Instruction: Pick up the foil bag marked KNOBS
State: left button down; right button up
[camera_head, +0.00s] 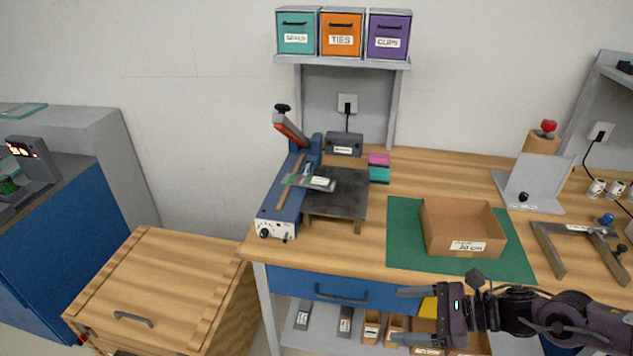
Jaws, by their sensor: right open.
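No bag with a readable KNOBS label shows. A flat silver-grey packet with a green stripe and a small white label (310,182) lies across the blue sealing press (285,205) on the workbench; its lettering is too small to read. My right gripper (402,316) comes in from the lower right, in front of the bench's blue drawer. Its two fingers point left, are spread apart and hold nothing visible. My left gripper is not in view.
A wooden-lidded cart (155,285) with a handle stands at lower left. An open cardboard box (462,228) sits on a green mat (403,238) on the bench (410,172). Under the drawer, a shelf holds grey labelled items (345,320) and small boxes, partly hidden by my gripper.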

aim_at(293, 179)
jog(key=i+j, duration=0.15)
jog(key=i, duration=0.6)
jog(key=i+j, duration=0.1)
jog(key=i, duration=0.65)
